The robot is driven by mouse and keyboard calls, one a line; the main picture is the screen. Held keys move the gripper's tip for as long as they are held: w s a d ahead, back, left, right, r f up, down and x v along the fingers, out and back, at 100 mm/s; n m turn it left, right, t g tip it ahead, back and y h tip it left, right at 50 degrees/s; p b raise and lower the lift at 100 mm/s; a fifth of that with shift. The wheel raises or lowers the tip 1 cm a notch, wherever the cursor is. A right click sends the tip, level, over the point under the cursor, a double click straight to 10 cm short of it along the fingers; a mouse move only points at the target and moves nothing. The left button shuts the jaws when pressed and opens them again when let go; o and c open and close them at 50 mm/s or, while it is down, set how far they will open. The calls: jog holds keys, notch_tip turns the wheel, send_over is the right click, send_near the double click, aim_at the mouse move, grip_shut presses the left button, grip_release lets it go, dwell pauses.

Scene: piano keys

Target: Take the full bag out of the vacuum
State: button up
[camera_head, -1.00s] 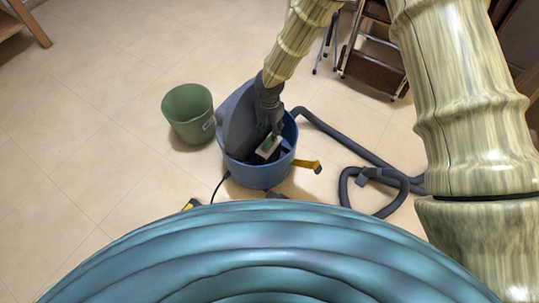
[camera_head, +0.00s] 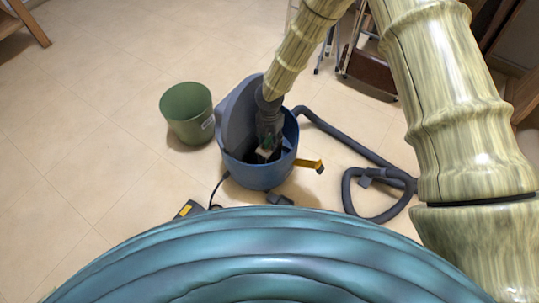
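The vacuum (camera_head: 258,174) is a blue round tub standing on the floor, its grey lid (camera_head: 237,118) tipped up on the left side. A small pale and green piece, seemingly part of the bag (camera_head: 264,154), shows inside the tub; the rest of the bag is hidden in the dark interior. My gripper (camera_head: 268,143) reaches down into the tub from above, right at the pale and green piece and partly covering it. Its fingers are too small and dark to tell whether they are open or shut on it.
A green bin (camera_head: 187,113) stands just left of the vacuum. A grey hose (camera_head: 350,152) curls on the floor to the right. A yellow latch (camera_head: 312,165) sticks out from the tub's right side. Folded steps (camera_head: 368,70) stand behind. Floor at the left is clear.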

grip_shut()
